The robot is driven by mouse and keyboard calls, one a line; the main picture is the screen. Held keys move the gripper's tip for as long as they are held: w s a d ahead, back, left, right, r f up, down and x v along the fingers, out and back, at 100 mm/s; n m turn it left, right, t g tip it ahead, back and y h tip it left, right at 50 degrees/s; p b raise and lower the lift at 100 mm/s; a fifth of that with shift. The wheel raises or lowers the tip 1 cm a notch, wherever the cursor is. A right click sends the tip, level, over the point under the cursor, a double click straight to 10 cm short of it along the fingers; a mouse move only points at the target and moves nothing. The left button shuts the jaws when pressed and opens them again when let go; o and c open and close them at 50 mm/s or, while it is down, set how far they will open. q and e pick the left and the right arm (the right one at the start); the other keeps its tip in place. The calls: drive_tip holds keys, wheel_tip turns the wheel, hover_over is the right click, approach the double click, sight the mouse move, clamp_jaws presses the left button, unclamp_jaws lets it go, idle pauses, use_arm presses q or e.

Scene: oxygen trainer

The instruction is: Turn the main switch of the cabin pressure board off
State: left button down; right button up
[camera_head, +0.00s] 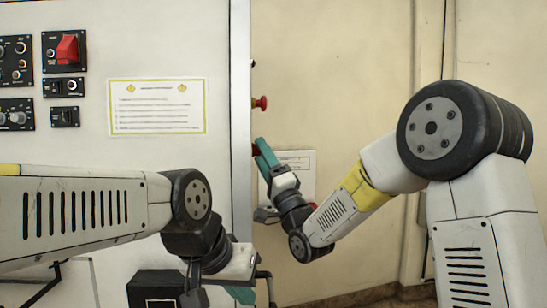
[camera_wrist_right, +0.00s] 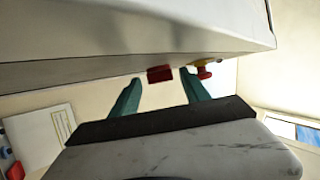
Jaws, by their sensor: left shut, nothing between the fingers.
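A red block-like switch (camera_wrist_right: 160,74) sits on the cabinet's narrow side face; I cannot read a label or tell its position. It shows as a small red patch (camera_head: 255,150) in the head view, partly hidden by my right gripper (camera_head: 263,152). In the right wrist view, the teal fingers of the right gripper (camera_wrist_right: 160,95) are apart, and the red switch appears between their tips with a visible gap. My left gripper (camera_head: 243,295) is shut and empty at the bottom, in front of the cabinet, partly cut off.
A red push button with a yellow base (camera_head: 260,102) sticks out of the cabinet side above the red switch; it also shows beside a fingertip in the wrist view (camera_wrist_right: 204,70). The cabinet front (camera_head: 160,50) carries black panels, one with a large red switch (camera_head: 67,48), and a notice (camera_head: 157,107).

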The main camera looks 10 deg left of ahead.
drive_tip(key=shift+s+f, duration=0.1)
drive_tip(key=v, duration=0.7)
drive_tip(key=shift+s+d+f, duration=0.15)
drive_tip(key=shift+d+f, duration=0.05)
drive_tip(key=w+d+f+n+g+h, duration=0.1)
drive_tip(key=d+f+g+h, duration=0.15)
drive_tip(key=d+h, duration=0.5)
drive_tip(key=w+d+f+n+g+h, duration=0.1)
drive_tip(key=d+f+h, duration=0.4)
drive_tip(key=d, duration=0.4)
drive_tip(key=s+d+f+n+g+h, duration=0.1)
drive_tip(key=s+d+f+g, duration=0.1)
drive_tip(key=s, duration=0.5)
drive_tip(key=s+d+f+n+g+h, duration=0.1)
drive_tip(key=s+d+f+g+h, duration=0.1)
drive_tip(key=s, duration=0.6)
drive_tip(key=s+d+f+n+g+h, duration=0.1)
drive_tip(key=s+d+f+g, duration=0.3)
drive_tip(key=s, duration=0.3)
drive_tip(key=shift+s+d+f, duration=0.15)
drive_tip(key=shift+d+f, duration=0.15)
drive_tip(key=shift+d, duration=0.6)
